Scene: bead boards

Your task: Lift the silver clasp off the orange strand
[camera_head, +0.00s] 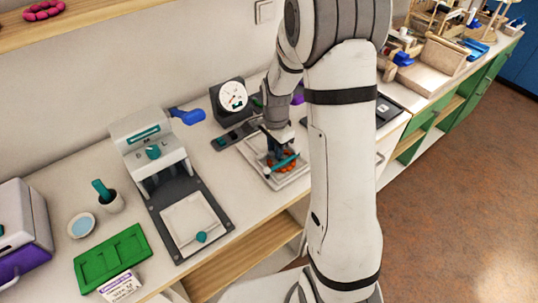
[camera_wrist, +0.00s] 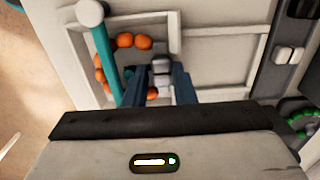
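The silver clasp (camera_wrist: 161,71) lies between the two dark blue fingers of my gripper (camera_wrist: 161,78) in the wrist view. The fingers stand close on either side of it, and I cannot tell whether they touch it. The orange strand (camera_wrist: 130,40) curves around to the left of the clasp inside a white board (camera_wrist: 220,88), partly hidden by my fingers and a teal bar. In the head view my gripper (camera_head: 279,157) is low over the board (camera_head: 257,173), with the orange beads (camera_head: 288,165) just under it. The clasp is too small to make out there.
The teal bar (camera_wrist: 97,40) crosses beside my left finger, near the beads. A press with a grey base (camera_head: 163,205), a dial gauge (camera_head: 232,96) and a green tray (camera_head: 112,258) stand on the bench to the left. The bench's front edge (camera_head: 262,240) is near.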

